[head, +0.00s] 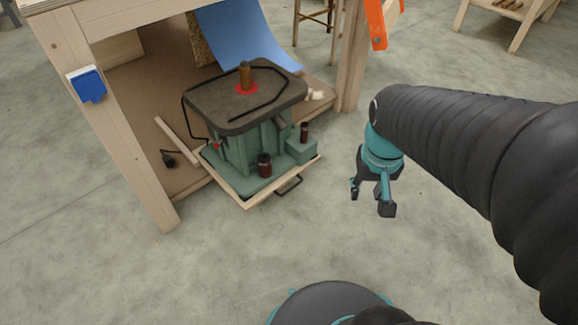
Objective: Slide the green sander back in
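The green sander (240,145) stands upright on a wooden pull-out board (248,202) under the workbench. It has a dark flat top (212,99) with a brown spindle and a red ring. The front corner of the board sticks out past the bench's legs, over the floor. A black handle (289,186) is on the board's front edge. My gripper (371,204) hangs to the right of the handle, apart from it, pointing down. Its two fingers are spread, with nothing between them. The back of the sander is partly hidden by its own top.
The bench's left leg (120,135) and right leg (355,60) flank the board. A wood strip (176,141) and a small black object (168,158) lie on the lower shelf left of the sander. A blue sheet (240,38) hangs behind. The concrete floor in front is clear.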

